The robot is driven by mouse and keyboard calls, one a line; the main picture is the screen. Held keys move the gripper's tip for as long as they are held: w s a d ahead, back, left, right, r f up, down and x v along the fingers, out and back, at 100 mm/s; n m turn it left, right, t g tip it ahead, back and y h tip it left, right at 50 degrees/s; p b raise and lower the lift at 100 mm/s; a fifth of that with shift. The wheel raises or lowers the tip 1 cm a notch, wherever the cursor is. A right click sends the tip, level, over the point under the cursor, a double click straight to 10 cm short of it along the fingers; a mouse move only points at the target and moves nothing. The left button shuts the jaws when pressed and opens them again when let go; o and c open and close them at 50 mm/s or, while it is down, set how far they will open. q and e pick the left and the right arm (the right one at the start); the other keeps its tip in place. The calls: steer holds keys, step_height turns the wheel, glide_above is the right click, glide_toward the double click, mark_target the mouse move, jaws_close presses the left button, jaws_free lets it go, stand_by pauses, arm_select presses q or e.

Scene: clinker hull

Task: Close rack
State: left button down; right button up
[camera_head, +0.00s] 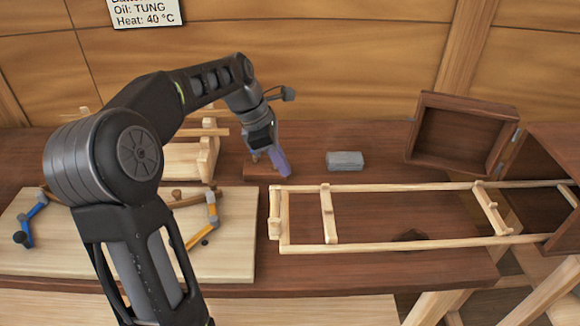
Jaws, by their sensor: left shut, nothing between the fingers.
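The rack (284,222) is a pale wooden frame with rails and crossbars. It lies long and flat over the dark bench, and its right end reaches into a dark wooden cabinet (548,152) at the right edge. The cabinet's door (461,135) stands open. My left gripper (283,168) is shut and empty, pointing down just behind the rack's left end. It appears apart from the rack, though contact is hard to judge. My right gripper is out of view.
A grey block (345,160) lies on the bench behind the rack. A pale board (236,240) with blue and orange tools lies at left, partly behind my left arm. A wooden stand (182,160) is behind it. Bare bench shows inside the frame.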

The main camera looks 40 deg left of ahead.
arm_select(q)
steer(key=w+d+f+p, duration=0.2)
steer(key=w+d+f, duration=0.2)
steer(key=f, duration=0.4)
steer(key=shift+w+d, duration=0.15)
steer(key=shift+d, duration=0.75)
steer(key=shift+d, duration=0.1)
